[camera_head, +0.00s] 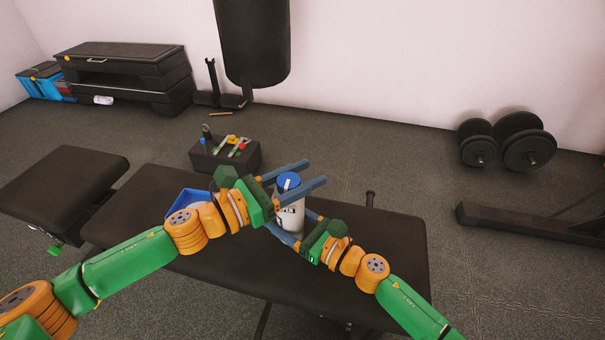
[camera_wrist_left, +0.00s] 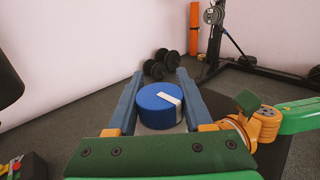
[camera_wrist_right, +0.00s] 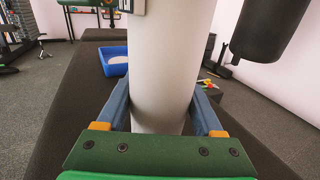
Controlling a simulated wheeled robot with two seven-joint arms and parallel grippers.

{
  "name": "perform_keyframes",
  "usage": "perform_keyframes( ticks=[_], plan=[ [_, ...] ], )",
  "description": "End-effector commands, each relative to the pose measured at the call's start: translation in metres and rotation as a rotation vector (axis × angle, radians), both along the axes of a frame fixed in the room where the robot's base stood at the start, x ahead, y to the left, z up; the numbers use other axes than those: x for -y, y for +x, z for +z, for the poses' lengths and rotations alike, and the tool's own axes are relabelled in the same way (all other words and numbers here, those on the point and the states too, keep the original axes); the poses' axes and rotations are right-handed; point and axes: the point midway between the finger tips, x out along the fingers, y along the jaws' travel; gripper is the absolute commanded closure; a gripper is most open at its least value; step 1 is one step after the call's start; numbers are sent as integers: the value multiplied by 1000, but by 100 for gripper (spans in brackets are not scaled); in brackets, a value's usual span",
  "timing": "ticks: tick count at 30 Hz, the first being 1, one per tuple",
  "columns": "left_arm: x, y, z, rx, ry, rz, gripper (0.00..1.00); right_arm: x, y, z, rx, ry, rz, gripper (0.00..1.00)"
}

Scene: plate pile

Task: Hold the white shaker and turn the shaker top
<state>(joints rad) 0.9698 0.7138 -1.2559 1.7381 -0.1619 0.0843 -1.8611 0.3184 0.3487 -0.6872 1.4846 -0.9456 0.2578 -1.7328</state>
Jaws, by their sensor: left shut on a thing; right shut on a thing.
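The white shaker (camera_head: 290,218) stands upright on the black bench (camera_head: 390,250), with a blue shaker top (camera_head: 288,181) on it. My left gripper (camera_head: 306,178) is shut on the blue top, one finger on each side. In the left wrist view the top (camera_wrist_left: 155,103) sits between the two blue fingers and bears a pale stripe. My right gripper (camera_head: 296,228) is shut on the white body lower down. In the right wrist view the body (camera_wrist_right: 165,70) fills the space between the fingers. Part of the shaker is hidden behind the grippers.
A blue tray (camera_head: 186,201) lies on the bench left of the shaker, partly behind my left arm. A dark box with tools (camera_head: 225,155) stands behind the bench. A punching bag (camera_head: 252,40) hangs at the back. Dumbbells (camera_head: 505,142) lie on the floor at right.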

Motion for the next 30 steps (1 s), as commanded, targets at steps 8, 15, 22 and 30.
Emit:
perform_keyframes(
  ticks=[8, 15, 22, 30],
  plan=[
    [0, 0, 1, 1, 0, -6, 100, 0, -1, -1, 1, -3, 2, 100],
    [0, 0, 1, 1, 0, -6, 30, 0, -1, -1, 1, -3, 2, 100],
    [0, 0, 0, 0, 1, -6, 18, 0, 0, -1, 0, -3, 1, 100],
    [-24, -13, -1, -1, 4, -3, 18, 0, 0, -1, 0, -3, 0, 100]
  ],
)
